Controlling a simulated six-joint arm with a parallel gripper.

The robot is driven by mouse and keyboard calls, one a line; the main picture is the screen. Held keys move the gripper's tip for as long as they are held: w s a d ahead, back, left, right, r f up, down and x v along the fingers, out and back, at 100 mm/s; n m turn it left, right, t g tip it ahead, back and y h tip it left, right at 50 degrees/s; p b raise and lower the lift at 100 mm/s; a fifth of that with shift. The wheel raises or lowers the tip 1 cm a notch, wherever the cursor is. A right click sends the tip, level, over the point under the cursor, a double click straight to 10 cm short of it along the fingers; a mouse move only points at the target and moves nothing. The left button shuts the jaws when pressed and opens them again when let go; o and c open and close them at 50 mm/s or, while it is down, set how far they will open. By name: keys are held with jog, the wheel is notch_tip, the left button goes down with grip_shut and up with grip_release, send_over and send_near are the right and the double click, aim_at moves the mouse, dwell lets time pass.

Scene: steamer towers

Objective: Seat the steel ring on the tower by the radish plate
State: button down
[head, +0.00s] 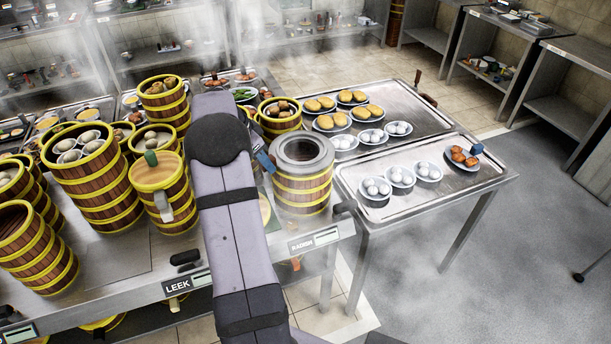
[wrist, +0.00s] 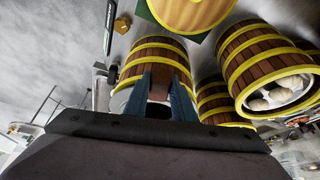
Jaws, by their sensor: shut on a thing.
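The steel ring (head: 303,150) is a grey round collar with a dark opening. It sits at the mouth of a brown tower with yellow bands (head: 302,192), above the RADISH label (head: 315,240); I cannot tell if it is fully down. My gripper (head: 265,161) is at the ring's left edge, mostly hidden by my arm; one blue finger shows. In the wrist view its two blue fingers (wrist: 160,98) are shut at the ring (wrist: 121,102), with the banded tower (wrist: 155,62) behind. I cannot pick out the radish plate.
Several other towers (head: 92,180) crowd the left, one with a green-knobbed top (head: 157,172). A LEEK label (head: 187,284) marks the counter edge. A steel table (head: 450,185) with plates of buns and eggs stands right. Steam blurs the back.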

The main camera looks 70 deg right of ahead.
jog(key=shift+f+b, duration=0.55)
jog(key=shift+f, duration=0.15)
jog(key=c, duration=1.4)
grip_release()
jog(key=b+v, duration=0.2)
jog(key=v, duration=0.5)
jog(key=shift+b, duration=0.35)
jog(key=shift+w+a+r, duration=0.1)
jog(key=shift+r, duration=0.05)
jog(key=shift+p+v, duration=1.55)
jog(key=shift+v, duration=0.65)
